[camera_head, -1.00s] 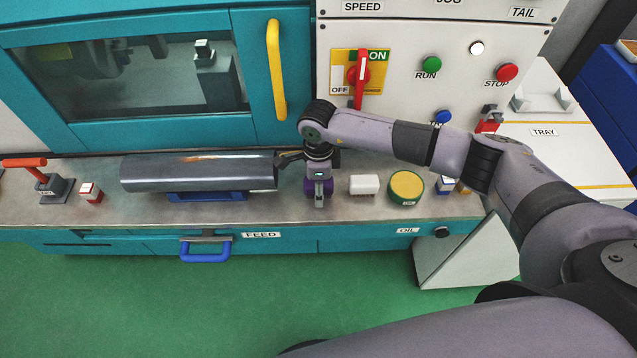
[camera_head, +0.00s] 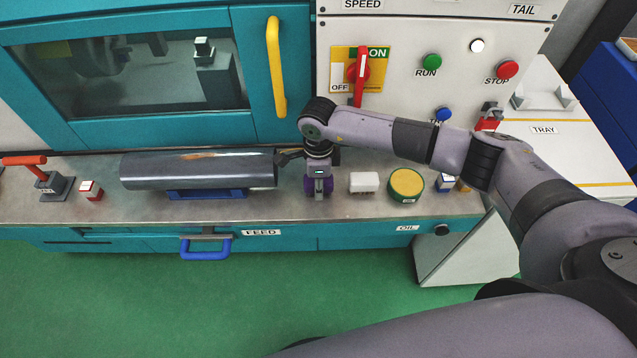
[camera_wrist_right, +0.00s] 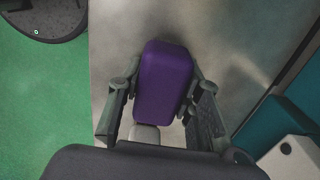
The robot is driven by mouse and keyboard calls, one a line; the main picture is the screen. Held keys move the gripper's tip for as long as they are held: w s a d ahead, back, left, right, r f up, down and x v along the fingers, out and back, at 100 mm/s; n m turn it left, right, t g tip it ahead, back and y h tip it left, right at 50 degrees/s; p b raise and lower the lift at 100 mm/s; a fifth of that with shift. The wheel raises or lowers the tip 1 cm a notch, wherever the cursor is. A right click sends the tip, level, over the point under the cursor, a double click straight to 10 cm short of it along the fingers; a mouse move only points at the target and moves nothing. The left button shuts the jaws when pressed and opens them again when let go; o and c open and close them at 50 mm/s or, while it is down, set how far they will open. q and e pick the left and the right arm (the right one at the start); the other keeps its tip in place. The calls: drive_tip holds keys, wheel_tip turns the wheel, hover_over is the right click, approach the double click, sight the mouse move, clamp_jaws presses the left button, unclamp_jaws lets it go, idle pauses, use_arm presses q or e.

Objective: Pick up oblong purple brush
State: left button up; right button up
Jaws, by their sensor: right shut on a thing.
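The oblong purple brush (camera_wrist_right: 164,82) stands out in the right wrist view, its long purple top between the two fingers of my right gripper (camera_wrist_right: 162,92). The fingers press on its long sides. In the head view, my right gripper (camera_head: 319,186) points down over the metal ledge, and bits of the purple brush (camera_head: 308,186) show on both sides of it. The gripper hides most of the brush there. I cannot tell whether its underside touches the ledge. My left gripper is not in view.
A grey metal cylinder (camera_head: 215,171) lies left of the gripper on a blue support (camera_head: 207,195). A white block (camera_head: 364,181) and a yellow-green round tin (camera_head: 406,185) stand close on the right. The control panel (camera_head: 400,95) rises behind. The front ledge is clear.

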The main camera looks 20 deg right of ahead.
drive_tip(key=shift+r, duration=0.1)
drive_tip(key=shift+c, duration=0.2)
wheel_tip(320, 180, up, 20)
drive_tip(key=b, duration=0.4)
drive_tip(key=o, duration=0.7)
drive_tip(key=shift+c, duration=0.2)
drive_tip(key=c, duration=0.5)
drive_tip(key=shift+o, duration=0.2)
